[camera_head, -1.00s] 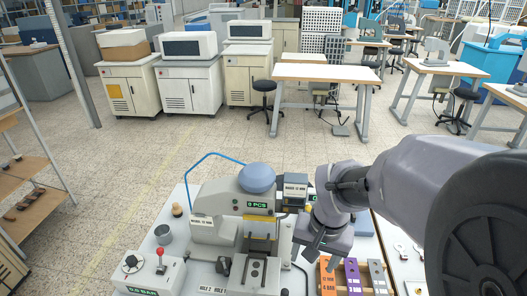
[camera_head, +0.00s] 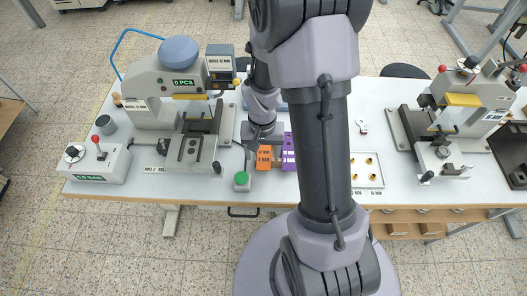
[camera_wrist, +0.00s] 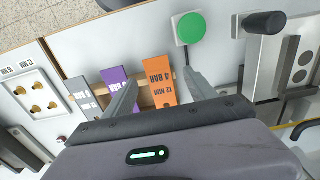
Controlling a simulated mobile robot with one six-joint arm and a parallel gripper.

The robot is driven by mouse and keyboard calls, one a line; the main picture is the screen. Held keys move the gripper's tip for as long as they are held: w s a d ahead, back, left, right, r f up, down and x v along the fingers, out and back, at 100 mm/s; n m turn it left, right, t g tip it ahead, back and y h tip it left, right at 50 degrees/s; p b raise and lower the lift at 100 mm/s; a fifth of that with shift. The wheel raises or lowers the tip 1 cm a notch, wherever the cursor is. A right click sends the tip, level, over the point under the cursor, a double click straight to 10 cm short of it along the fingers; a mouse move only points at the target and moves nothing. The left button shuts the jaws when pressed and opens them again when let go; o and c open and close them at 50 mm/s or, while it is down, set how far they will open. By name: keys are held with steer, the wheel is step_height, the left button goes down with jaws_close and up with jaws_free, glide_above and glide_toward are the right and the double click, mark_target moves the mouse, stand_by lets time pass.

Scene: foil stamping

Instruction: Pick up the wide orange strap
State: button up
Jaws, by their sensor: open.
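The wide orange strap (camera_head: 264,159) lies on a wooden rack on the bench, beside a purple strap (camera_head: 288,152). In the wrist view the orange strap (camera_wrist: 158,72) carries the print "12 MM 4 BAR". A purple strap (camera_wrist: 117,82) and a grey strap (camera_wrist: 84,97) lie to its left. My gripper (camera_wrist: 159,84) is open. Its two fingers stand apart over the rack, one on each side of the orange strap, with nothing held. I cannot tell how high the fingertips are above it. In the head view my gripper (camera_head: 252,145) is partly hidden by the arm.
A green button (camera_wrist: 190,28) on a pale box stands close to the right finger. A stamping press (camera_head: 152,95) stands at left and another (camera_head: 460,105) at right. A tray of brass pieces (camera_head: 365,170) lies right of the rack.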

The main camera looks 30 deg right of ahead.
mark_target(264, 163)
steer(key=shift+s+d+f, duration=0.1)
steer(key=shift+s+f, duration=0.05)
steer(key=shift+f, duration=1.35)
steer(key=shift+f+b, duration=0.1)
steer(key=shift+b, duration=0.3)
steer(key=c, duration=1.4)
